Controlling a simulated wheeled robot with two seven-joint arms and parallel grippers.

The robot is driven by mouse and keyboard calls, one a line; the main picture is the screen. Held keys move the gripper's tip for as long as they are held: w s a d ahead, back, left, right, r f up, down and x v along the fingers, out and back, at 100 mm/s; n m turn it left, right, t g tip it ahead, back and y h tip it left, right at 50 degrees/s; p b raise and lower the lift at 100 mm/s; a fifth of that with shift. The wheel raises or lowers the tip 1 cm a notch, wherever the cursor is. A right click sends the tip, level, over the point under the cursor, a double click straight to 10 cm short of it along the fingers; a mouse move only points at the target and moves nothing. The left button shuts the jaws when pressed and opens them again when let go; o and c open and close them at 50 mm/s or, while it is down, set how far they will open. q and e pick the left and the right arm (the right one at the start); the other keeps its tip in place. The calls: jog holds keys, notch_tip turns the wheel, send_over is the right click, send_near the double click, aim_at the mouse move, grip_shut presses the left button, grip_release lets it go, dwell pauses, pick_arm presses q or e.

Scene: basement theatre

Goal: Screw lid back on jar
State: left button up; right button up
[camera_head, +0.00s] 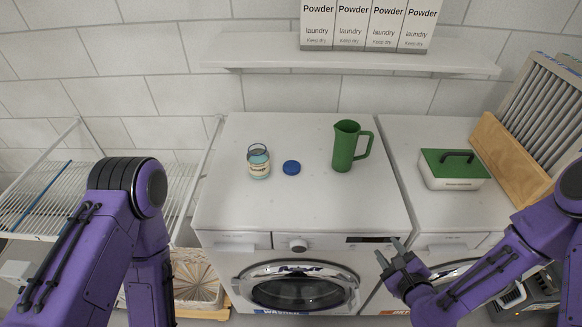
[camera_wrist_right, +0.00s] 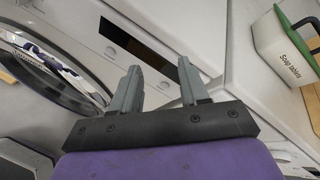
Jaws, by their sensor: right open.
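The jar (camera_head: 258,162) stands upright and open on top of the left washing machine. It is clear glass with a pale label and bluish contents. A round blue lid (camera_head: 291,168) lies flat on the machine top just right of the jar, apart from it. My right gripper (camera_head: 390,252) is open and empty in front of the machines, below the top edge. Its two fingers show apart in the right wrist view (camera_wrist_right: 158,82), facing the machine front. My left arm (camera_head: 130,215) comes in from the left, but its gripper is out of view.
A green jug (camera_head: 347,147) stands right of the lid. A white box with a green lid (camera_head: 452,169) sits on the right machine (camera_head: 405,140). A wall shelf (camera_head: 270,59) holds several powder boxes (camera_head: 350,24). The front of the left machine's top (camera_head: 300,212) is clear.

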jog(key=s+d+f+n+g+h+p, duration=0.1)
jog(key=s+d+f+n+g+h, duration=0.1)
jog(key=s+n, duration=0.4)
jog(key=s+d+f+n+g+h+p, duration=0.1)
jog(key=s+d+f+n+g, duration=0.2)
jog(key=s+n, duration=0.3)
jog(key=s+d+f+n+g+h+p, duration=0.1)
jog(key=s+d+f+n+g+h, duration=0.1)
jog(key=s+f+n+g, duration=0.2)
jog(key=s+f+n, duration=0.1)
jog(key=s+n, duration=0.2)
jog(key=s, duration=0.4)
jog(key=shift+s+d+g+h, duration=0.15)
jog(key=shift+s+g+h, duration=0.15)
jog(key=shift+g, duration=0.1)
